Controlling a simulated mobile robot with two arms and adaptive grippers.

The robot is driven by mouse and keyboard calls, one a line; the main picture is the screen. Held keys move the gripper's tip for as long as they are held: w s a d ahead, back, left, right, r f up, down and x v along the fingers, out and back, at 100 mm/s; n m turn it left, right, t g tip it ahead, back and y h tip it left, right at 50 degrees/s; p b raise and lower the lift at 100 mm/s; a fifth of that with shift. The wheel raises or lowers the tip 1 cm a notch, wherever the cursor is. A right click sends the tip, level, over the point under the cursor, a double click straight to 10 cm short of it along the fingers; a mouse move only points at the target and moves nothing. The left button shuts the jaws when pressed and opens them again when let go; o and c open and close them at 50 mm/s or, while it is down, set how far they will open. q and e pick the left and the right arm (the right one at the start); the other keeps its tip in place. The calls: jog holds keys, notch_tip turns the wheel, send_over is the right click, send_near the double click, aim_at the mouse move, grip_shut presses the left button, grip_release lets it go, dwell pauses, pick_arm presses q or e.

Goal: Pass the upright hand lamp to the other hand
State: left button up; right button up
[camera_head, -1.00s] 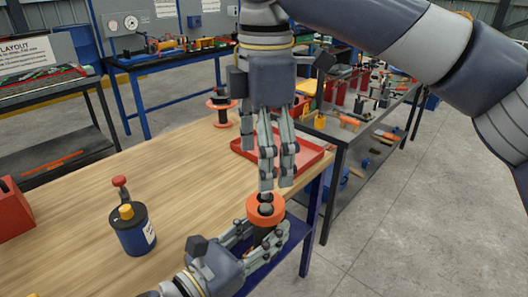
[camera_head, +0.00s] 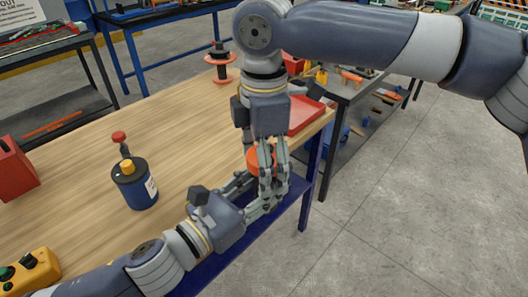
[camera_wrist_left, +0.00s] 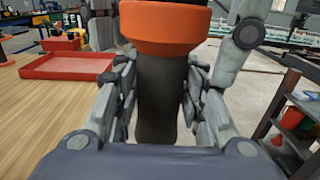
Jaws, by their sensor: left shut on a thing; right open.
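The hand lamp has an orange head (camera_head: 261,161) and a dark grey handle (camera_wrist_left: 162,100). It stands upright, held just past the workbench's edge. My left gripper (camera_head: 258,196) is shut on the handle, with fingers on both sides of it in the left wrist view. My right gripper (camera_head: 268,172) points down from above. Its open fingers reach down around the orange head, and parts of them show beside the head in the left wrist view. Whether they touch it I cannot tell. The lamp's top and most of its handle are hidden in the head view.
The wooden workbench (camera_head: 90,150) holds a blue can (camera_head: 135,188), a red bin (camera_head: 14,170), a yellow control box (camera_head: 30,272) and a red-and-black spool (camera_head: 221,66). A red tray (camera_head: 304,116) lies behind my right gripper. Open floor (camera_head: 400,210) is at the right.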

pick_arm(q)
jog(key=shift+r, duration=0.1)
pick_arm(e)
jog(key=c, duration=1.3)
pick_arm(q)
jog(key=o, duration=1.4)
jog(key=shift+r, duration=0.1)
jog(key=shift+c, duration=0.2)
pick_arm(e)
jog(key=shift+c, duration=0.4)
pick_arm(q)
jog(key=shift+s, duration=0.1)
